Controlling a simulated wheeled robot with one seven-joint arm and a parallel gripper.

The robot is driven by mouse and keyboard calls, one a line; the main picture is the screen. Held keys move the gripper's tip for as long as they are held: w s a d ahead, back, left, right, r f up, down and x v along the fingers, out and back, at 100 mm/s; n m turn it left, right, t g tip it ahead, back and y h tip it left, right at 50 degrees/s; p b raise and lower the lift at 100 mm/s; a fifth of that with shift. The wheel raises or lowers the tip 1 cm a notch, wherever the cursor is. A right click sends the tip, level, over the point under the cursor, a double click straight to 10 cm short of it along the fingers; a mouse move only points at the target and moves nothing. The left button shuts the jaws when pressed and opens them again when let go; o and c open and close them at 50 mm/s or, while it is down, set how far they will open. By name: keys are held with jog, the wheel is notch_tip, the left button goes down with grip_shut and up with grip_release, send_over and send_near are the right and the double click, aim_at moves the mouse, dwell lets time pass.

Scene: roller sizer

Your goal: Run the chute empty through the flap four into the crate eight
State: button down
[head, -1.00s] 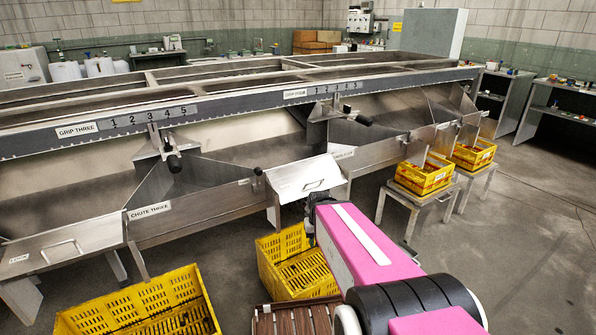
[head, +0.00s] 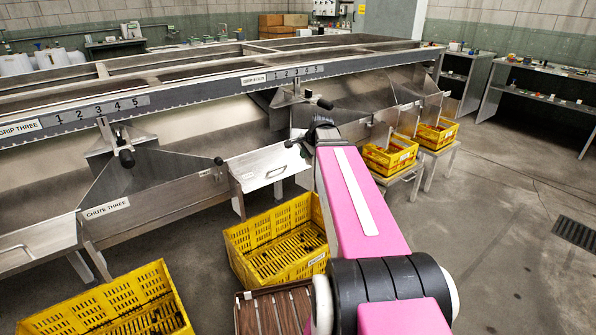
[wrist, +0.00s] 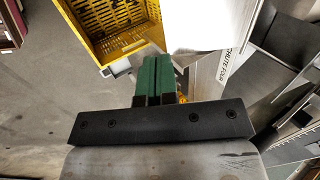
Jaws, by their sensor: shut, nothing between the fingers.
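A sloping metal flap with a bar handle (head: 267,166) sits at the mouth of the middle chute. I take it for flap four, since the wrist view shows a CHUTE FOUR label (wrist: 223,68) beside a bright pale plate (wrist: 196,25). A yellow crate (head: 240,238) stands on the floor below the flap and looks empty; its small label is unreadable. The crate also shows in the wrist view (wrist: 92,45). My gripper (wrist: 155,62) has its green fingers together, empty, near the pale plate and the crate. In the head view my arm hides the fingers and part of the chute.
Another yellow crate (head: 100,305) stands front left, under chute three's side. A brown slatted item (head: 270,312) lies in front of the middle crate. Two yellow crates (head: 390,157) (head: 437,134) with contents stand on stands at right. A lever (head: 322,103) juts above.

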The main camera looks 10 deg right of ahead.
send_near(293, 173)
jog(key=x, duration=0.7)
jog(key=shift+f, duration=0.3)
jog(key=shift+w+f, duration=0.1)
jog(key=shift+f, duration=0.05)
jog(key=shift+w+a+f+t+y, duration=0.1)
jog(key=shift+w+f+t+y, duration=0.15)
jog(key=shift+f+t, duration=0.35)
jog(key=shift+w+a+f+t+y, duration=0.15)
jog(key=shift+w+f+t, duration=0.2)
jog(key=shift+f, duration=0.35)
jog(key=w+a+f+t, duration=0.1)
jog(key=w+a+f, duration=0.1)
jog(key=w, duration=0.3)
jog(key=w+a+f+t, duration=0.1)
jog(key=w+a+f, duration=0.1)
jog(key=w+f, duration=0.3)
jog(key=shift+w+a+f+y, duration=0.25)
jog(key=shift+w+a+y, duration=0.05)
jog(key=shift+w+y, duration=0.15)
jog(key=shift+t, duration=0.25)
